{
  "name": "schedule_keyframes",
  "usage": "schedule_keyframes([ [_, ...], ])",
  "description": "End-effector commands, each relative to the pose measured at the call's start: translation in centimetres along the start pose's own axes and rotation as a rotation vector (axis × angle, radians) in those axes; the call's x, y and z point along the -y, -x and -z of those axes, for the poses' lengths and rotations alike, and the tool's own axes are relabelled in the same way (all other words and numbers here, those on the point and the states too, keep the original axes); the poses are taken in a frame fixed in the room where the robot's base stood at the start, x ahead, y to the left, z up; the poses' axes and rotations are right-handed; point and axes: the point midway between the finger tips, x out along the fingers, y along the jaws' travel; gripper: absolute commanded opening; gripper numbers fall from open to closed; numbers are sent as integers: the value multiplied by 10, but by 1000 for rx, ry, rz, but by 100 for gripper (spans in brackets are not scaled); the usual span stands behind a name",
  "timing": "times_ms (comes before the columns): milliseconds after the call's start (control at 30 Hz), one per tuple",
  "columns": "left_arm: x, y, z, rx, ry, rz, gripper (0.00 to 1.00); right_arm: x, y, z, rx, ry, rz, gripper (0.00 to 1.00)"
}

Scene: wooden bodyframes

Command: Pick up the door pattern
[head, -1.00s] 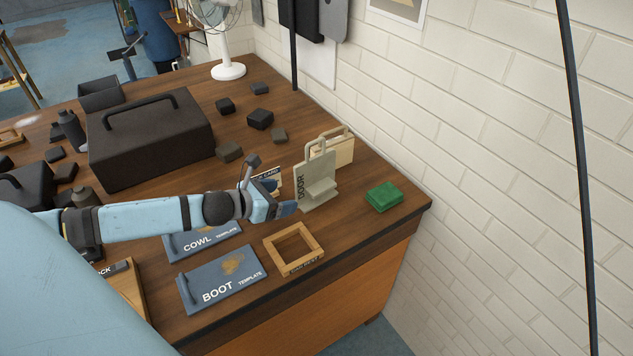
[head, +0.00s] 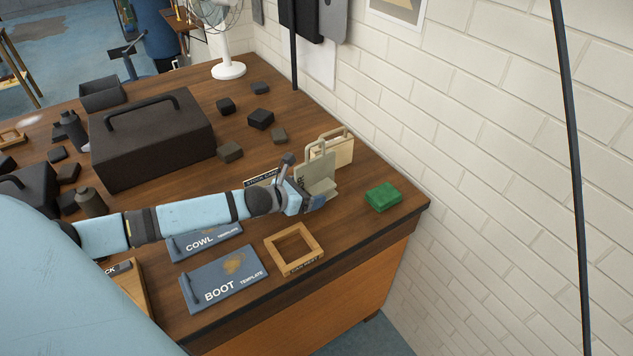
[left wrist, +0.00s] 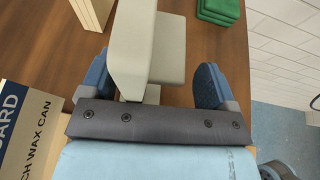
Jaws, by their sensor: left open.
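The door pattern (head: 315,171) is a pale grey-green upright board with a handle loop on top and a small ledge on its right side. It stands near the right end of the workbench. My left gripper (head: 305,200) is at its near side and covers much of its lettered face. In the left wrist view the door pattern (left wrist: 137,50) stands between the two blue fingers of my open left gripper (left wrist: 155,85), nearer the left finger. A gap shows before the right finger. My right gripper is not in view.
A wooden piece with a handle (head: 335,147) stands just behind the pattern. A green block (head: 383,196) lies to the right. A wooden frame (head: 294,249) and the BOOT (head: 222,280) and COWL (head: 203,241) templates lie nearer. A card (left wrist: 25,130) is close on the left.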

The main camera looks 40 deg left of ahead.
Motion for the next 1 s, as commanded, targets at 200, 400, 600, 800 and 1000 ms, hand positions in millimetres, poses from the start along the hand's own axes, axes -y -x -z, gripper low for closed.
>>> schedule_keyframes([
  [200,0,0,0,0,0,0,57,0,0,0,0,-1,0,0],
  [400,0,0,0,1,0,0,23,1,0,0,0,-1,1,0],
  [600,0,1,-1,1,-1,0,23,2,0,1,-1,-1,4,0],
  [800,0,5,-12,3,-3,1,23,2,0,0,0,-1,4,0],
  [1000,-1,21,-51,6,-9,1,23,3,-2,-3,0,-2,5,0],
])
